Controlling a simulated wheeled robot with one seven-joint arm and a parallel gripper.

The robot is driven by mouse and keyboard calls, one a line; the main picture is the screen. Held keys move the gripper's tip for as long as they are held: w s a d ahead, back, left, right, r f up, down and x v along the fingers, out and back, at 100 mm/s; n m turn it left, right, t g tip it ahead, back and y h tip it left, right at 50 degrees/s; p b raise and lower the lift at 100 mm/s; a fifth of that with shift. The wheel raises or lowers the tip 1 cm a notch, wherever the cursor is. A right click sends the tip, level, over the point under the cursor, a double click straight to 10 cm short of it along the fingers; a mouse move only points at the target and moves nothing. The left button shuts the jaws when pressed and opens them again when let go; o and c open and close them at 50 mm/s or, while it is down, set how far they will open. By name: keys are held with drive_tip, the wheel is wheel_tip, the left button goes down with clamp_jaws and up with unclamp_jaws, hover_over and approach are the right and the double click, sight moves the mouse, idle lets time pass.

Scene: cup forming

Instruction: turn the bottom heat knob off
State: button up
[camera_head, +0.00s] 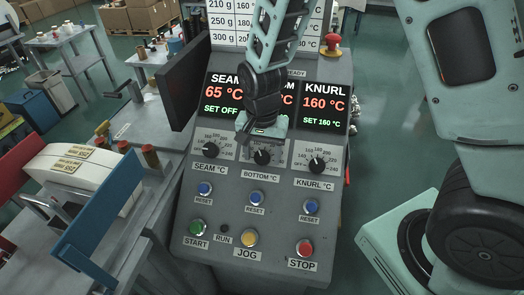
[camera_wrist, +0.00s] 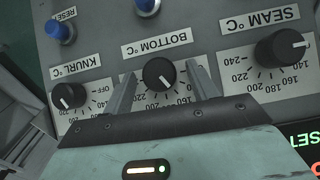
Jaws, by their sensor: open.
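The bottom heat knob (camera_head: 262,157) is a black dial in the middle of the sloped control panel, above the "BOTTOM °C" label. In the wrist view the knob (camera_wrist: 159,74) appears upside down, its white pointer aimed to the lower right, towards the numbered scale. My gripper (camera_wrist: 161,70) is open, with one finger on each side of this knob. Gaps show between the fingers and the knob, so it is not gripped. In the head view my gripper (camera_head: 263,133) comes down from above and covers most of the bottom display.
The seam knob (camera_head: 210,149) and knurl knob (camera_head: 317,165) flank it. Blue reset buttons (camera_head: 255,198) sit below, then start, jog and stop (camera_head: 304,248) buttons. The seam display (camera_head: 222,93) reads 65 °C, SET OFF; the knurl display (camera_head: 324,104) reads 160 °C. A red emergency button (camera_head: 333,42) stands above.

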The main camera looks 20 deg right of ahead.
drive_tip(key=c, duration=1)
drive_tip(key=shift+p, duration=0.35)
drive_tip(key=shift+a+r+n+g+h+p, duration=0.15)
drive_tip(key=shift+n+g+h+p, duration=0.35)
drive_tip(key=shift+n+p, duration=0.45)
drive_tip(key=shift+w+a+n+h+p, duration=0.1)
drive_tip(key=shift+n+h+p, duration=0.5)
drive_tip(key=shift+n+h, duration=0.35)
drive_tip(key=n, duration=0.1)
drive_tip(key=n+h, duration=0.2)
drive_tip(key=shift+a+f+g+p, duration=0.15)
drive_tip(key=shift+f+g+p, duration=0.1)
drive_tip(key=shift+g+p, duration=0.05)
drive_tip(key=shift+n+h, duration=0.75)
drive_tip(key=shift+n, duration=0.65)
drive_tip(key=shift+a, duration=0.1)
